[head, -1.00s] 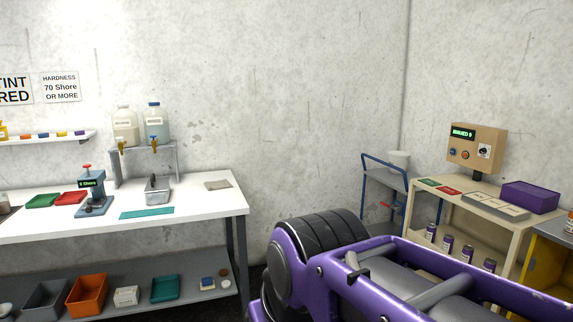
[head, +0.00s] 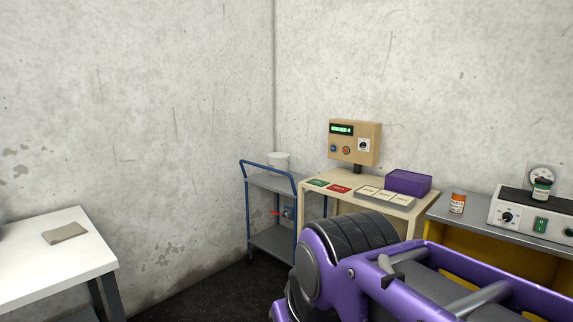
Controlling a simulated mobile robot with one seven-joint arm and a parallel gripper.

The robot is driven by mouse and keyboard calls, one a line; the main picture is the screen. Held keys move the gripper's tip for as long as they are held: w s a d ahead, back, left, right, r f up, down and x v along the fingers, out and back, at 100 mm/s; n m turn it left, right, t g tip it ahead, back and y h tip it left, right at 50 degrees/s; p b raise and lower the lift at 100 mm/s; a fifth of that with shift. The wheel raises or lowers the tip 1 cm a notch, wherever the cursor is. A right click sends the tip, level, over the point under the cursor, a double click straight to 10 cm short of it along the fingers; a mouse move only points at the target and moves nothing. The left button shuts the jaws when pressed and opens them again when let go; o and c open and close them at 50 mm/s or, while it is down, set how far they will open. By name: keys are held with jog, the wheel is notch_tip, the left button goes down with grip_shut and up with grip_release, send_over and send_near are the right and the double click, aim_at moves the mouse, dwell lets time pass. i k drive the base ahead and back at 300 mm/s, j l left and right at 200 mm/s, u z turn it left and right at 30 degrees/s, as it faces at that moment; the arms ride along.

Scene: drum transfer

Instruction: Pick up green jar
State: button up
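A small green jar (head: 542,189) with a dark cap and a pale label stands upright on top of the white-and-black instrument box (head: 520,212) at the far right of the head view. My purple arm fills the lower right of the view, in front of the benches. My gripper's fingers do not show, so I cannot see whether it holds anything.
A beige table (head: 313,197) carries a control box (head: 355,142), a purple box (head: 408,182) and flat cards. A blue trolley (head: 266,183) with a white bucket (head: 279,161) stands in the corner. A white table (head: 92,250) with a cloth is at left. Dark floor shows between.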

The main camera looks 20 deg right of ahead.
aim_at(540, 192)
jog(key=i+l+z, duration=0.1)
jog(key=i+z, duration=1.2)
jog(key=i+j+z, duration=0.1)
jog(key=i+z, duration=0.3)
jog(key=i, duration=0.15)
jog(key=i+z, duration=0.1)
jog(key=z, duration=0.3)
jog(key=i+z, duration=0.1)
jog(key=z, duration=0.3)
jog(key=j+z, duration=0.15)
jog(key=z, duration=0.25)
jog(key=i, duration=0.05)
